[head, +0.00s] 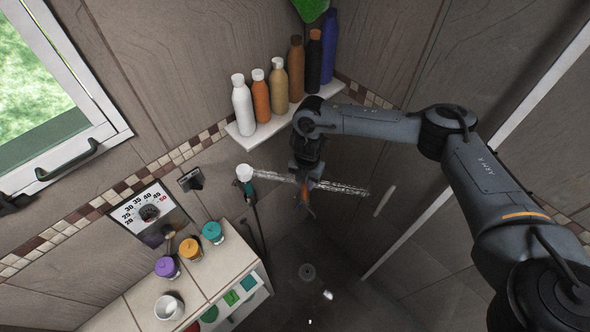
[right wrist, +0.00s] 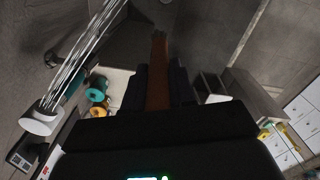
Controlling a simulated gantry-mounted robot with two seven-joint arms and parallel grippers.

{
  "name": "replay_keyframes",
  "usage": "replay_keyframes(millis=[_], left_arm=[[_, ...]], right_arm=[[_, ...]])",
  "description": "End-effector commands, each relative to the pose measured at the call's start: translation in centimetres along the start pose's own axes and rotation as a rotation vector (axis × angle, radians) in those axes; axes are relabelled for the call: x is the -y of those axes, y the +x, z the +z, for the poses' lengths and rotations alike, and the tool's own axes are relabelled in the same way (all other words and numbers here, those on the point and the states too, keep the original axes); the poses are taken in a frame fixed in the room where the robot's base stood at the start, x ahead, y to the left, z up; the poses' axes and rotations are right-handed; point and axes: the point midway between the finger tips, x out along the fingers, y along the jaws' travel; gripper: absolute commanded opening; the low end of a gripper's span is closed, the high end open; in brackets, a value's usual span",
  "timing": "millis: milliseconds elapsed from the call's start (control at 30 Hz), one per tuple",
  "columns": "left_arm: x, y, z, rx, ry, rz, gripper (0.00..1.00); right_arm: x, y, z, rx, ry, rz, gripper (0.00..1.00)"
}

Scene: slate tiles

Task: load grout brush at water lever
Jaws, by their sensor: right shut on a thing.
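My right gripper (head: 308,186) hangs from the arm at the right, in front of the corner shelf and above the floor. It is shut on a narrow orange-brown thing, seemingly the grout brush (right wrist: 158,75), which points away between the dark fingers in the right wrist view. Its far end is hard to make out. The water control, a white numbered plate with a round dark knob (head: 149,212), is on the wall at the left, well apart from the gripper. I cannot make out a separate lever clearly. My left gripper is not in view.
A white shower head (head: 245,172) sends clear streams rightward past my right gripper; it also shows in the right wrist view (right wrist: 40,121). Several bottles stand on a corner shelf (head: 246,140). Purple, orange and teal jars and a white cup (head: 168,307) stand on the tiled counter (head: 212,276).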

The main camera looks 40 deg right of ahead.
Motion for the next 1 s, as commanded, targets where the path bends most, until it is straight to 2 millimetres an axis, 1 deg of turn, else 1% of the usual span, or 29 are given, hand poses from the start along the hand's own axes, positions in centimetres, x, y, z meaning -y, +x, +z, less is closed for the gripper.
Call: replay_keyframes(millis=[267,800,1000], left_arm=[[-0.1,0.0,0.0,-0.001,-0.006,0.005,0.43],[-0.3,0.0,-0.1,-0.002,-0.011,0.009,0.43],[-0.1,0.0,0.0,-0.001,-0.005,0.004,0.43]], right_arm=[[0.2,-0.2,-0.2,-0.001,-0.001,0.001,0.00],[3.1,-3.3,-2.6,0.000,-0.002,0.001,0.00],[3.8,-4.0,-3.1,0.000,-0.001,0.001,0.00]])
